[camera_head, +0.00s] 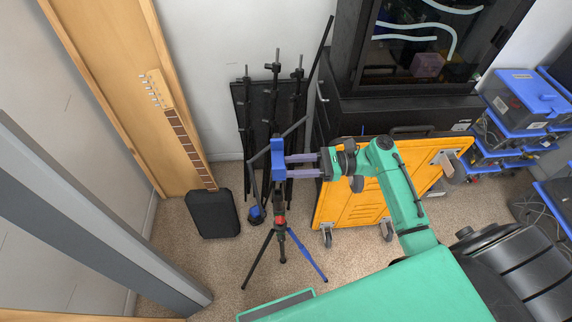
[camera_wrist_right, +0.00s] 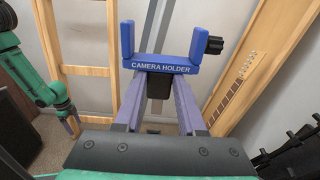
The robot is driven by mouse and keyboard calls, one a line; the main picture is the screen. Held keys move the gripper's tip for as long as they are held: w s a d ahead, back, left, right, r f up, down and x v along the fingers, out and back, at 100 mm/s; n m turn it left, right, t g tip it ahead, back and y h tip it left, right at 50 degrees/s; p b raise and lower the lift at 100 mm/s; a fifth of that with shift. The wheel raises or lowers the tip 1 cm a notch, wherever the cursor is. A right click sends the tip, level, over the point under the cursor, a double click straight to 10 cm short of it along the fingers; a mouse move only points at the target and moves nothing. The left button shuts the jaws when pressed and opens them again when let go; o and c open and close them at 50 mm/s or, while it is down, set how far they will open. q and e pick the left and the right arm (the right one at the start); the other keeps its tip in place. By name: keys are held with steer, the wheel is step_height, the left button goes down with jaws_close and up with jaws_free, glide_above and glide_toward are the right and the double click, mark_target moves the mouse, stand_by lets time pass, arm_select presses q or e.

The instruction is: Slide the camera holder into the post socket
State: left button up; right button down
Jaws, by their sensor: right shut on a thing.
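The blue camera holder (camera_head: 278,152) is held upright between the purple fingers of my right gripper (camera_head: 290,166). In the right wrist view, the holder (camera_wrist_right: 160,64) is a blue U-shaped bracket with a black knob at its right and a dark stem between the fingers. A tripod (camera_head: 281,248) with black legs and one blue leg stands on the carpet below. Its post top (camera_head: 279,219), with a red band, lies under the holder; I cannot tell whether the stem touches it. My left gripper (camera_wrist_right: 71,120) shows small in the right wrist view; its opening is unclear.
Black stands (camera_head: 272,105) lean on the wall behind the holder. An orange wheeled case (camera_head: 350,205) stands to the right, under my right arm. A black bag (camera_head: 212,213) lies left of the tripod. Blue-lidded boxes (camera_head: 525,95) are stacked at far right.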

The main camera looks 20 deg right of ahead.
steer(key=f+b, duration=0.2)
steer(key=f, duration=0.1)
steer(key=f+b, duration=0.1)
steer(key=f, duration=0.1)
steer(key=shift+a+f, duration=0.2)
steer(key=shift+a, duration=0.05)
stand_by(0.3)
stand_by(0.4)
steer(key=shift+p, duration=0.4)
